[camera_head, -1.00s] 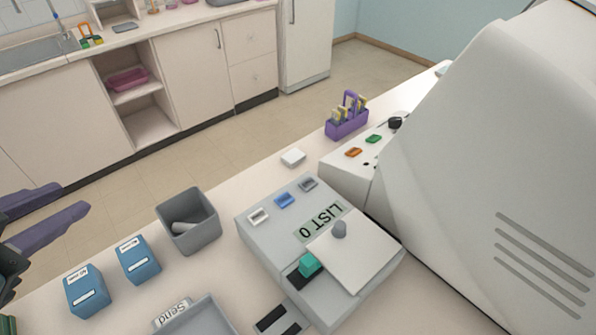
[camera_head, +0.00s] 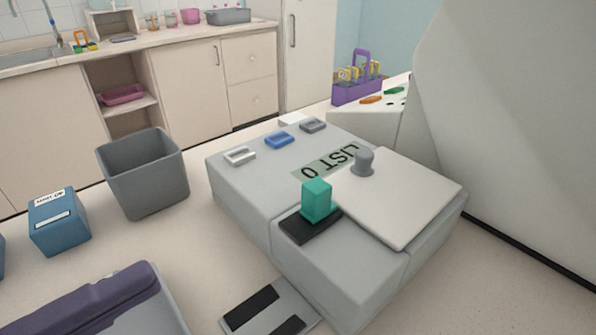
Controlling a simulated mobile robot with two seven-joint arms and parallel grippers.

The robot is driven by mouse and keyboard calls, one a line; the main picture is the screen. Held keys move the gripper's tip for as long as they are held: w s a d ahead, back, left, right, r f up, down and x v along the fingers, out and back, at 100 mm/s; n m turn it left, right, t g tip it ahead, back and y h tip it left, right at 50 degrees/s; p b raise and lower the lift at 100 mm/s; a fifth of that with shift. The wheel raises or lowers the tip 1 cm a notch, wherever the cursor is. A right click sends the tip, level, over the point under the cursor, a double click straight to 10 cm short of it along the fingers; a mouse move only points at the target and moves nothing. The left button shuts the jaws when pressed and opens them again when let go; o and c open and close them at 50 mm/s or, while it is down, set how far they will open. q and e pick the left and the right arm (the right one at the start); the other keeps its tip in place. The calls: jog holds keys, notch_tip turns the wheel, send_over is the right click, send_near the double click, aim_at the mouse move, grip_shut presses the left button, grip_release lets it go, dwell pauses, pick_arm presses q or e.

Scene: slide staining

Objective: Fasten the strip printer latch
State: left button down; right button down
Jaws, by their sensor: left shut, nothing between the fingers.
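The strip printer (camera_head: 240,195) is a grey box on the bench, with a display reading "LIST 0" upside down. Its pale lid (camera_head: 410,195) with a grey knob (camera_head: 362,161) lies flat on top. The teal latch (camera_head: 317,200) stands upright on a black plate (camera_head: 311,225) beside the lid's near left edge. My left gripper (camera_head: 148,278) has dark purple fingers and is shut and empty at the lower left, apart from the printer and over a grey tray. The right gripper is not in view.
A grey open bin (camera_head: 145,180) and a blue labelled box (camera_head: 59,222) stand left of the printer. A grey plate with black strips (camera_head: 268,308) lies in front of it. A large pale machine (camera_head: 510,120) and a purple carrier (camera_head: 358,90) are to the right and behind.

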aim_at(308, 194)
pick_arm(q)
jog(key=shift+s+d+f, duration=0.1)
jog(key=shift+s, duration=0.05)
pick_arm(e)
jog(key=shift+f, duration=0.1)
pick_arm(q)
jog(key=x, duration=1.4)
jog(key=shift+d, duration=0.1)
jog(key=shift+s, duration=0.1)
